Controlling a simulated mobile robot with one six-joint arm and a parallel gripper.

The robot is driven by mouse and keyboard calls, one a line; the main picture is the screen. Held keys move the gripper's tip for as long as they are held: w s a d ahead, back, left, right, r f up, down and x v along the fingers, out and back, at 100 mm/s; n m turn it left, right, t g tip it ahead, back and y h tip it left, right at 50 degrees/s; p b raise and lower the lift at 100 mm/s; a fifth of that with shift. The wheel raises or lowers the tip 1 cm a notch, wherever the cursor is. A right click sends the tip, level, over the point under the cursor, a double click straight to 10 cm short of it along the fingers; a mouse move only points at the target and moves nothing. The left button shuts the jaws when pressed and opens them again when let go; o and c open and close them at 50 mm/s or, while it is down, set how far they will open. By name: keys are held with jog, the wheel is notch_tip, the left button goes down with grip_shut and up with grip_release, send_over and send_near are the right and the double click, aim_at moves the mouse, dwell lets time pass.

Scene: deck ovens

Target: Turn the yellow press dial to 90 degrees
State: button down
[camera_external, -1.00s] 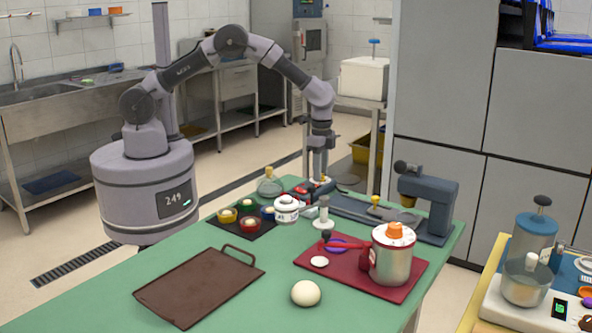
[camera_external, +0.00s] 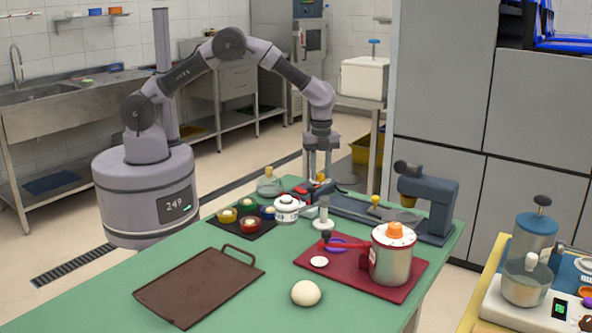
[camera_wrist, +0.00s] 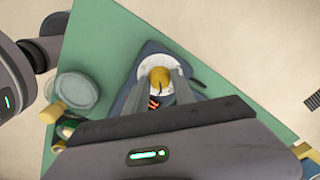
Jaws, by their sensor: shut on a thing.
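The yellow press dial (camera_wrist: 160,78) shows in the wrist view, on a round white plate with a dark marker beside it. My gripper (camera_wrist: 163,84) is above it, with one finger on each side, shut on the dial. In the external view my gripper (camera_external: 320,172) points straight down at the far edge of the green table. The dial is mostly hidden there by the fingers, and its angle cannot be read from that view.
A blue-grey machine (camera_external: 440,205) stands to the right. The near left of the green table holds a brown tray (camera_external: 185,290).

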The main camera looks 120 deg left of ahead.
aim_at(320, 174)
jog(key=shift+m, duration=0.6)
jog(key=c, duration=1.1)
grip_release()
jog(key=shift+o, duration=0.2)
notch_tip(320, 174, up, 18)
jog(key=p, duration=0.5)
jog(key=shift+f+p, duration=0.25)
jog(key=shift+p, duration=0.1)
